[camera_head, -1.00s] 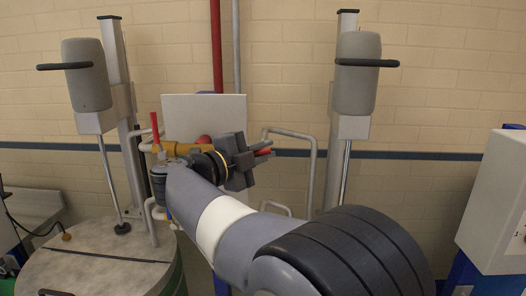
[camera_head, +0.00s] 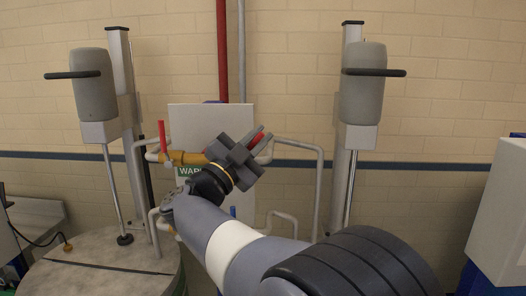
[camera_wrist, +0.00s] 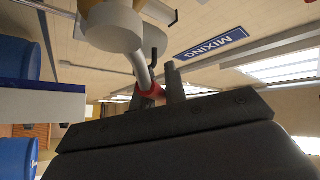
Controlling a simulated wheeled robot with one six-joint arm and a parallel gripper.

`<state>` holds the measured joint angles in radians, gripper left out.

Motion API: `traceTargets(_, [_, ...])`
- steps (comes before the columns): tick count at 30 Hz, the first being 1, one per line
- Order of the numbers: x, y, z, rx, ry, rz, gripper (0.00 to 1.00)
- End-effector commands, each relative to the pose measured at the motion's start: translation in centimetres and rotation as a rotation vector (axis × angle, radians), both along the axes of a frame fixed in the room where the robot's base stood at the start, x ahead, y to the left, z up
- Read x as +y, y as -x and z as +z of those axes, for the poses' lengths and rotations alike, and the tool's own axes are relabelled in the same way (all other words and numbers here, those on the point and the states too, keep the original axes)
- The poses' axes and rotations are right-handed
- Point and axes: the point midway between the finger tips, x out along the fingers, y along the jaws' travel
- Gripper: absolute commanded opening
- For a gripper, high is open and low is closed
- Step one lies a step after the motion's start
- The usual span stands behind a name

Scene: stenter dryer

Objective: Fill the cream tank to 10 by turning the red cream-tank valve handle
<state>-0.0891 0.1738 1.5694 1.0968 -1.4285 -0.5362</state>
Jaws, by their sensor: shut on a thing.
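A red valve handle (camera_head: 257,137) shows between the fingers of my gripper (camera_head: 259,142), right of the white panel's middle. My gripper is shut on it, with the fingers pointing up and to the right; the handle is tilted the same way. In the wrist view the red handle (camera_wrist: 152,92) shows between the two dark fingers of my gripper (camera_wrist: 160,86), beside a pale pipe. My gripper hides most of the valve body. A second red handle (camera_head: 162,137) stands upright on the yellow pipe to the left. No fill reading is legible.
A white panel (camera_head: 208,118) with a partly hidden green sign is behind my arm. Grey pipes (camera_head: 320,180) run on the right. Two mixer columns (camera_head: 125,90) (camera_head: 337,190) flank the panel. A round-lidded tank (camera_head: 100,262) is lower left. A white box (camera_head: 500,215) is at the right edge.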

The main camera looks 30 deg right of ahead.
Motion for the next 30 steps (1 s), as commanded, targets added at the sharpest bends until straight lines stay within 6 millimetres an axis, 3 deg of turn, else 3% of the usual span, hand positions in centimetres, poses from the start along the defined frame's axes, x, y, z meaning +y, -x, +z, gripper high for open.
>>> traceTargets(18, [3.4,-2.3,1.8,0.301,0.446,-0.001,0.0])
traceTargets(30, [4.6,-3.1,2.1,0.393,0.58,0.0,0.0])
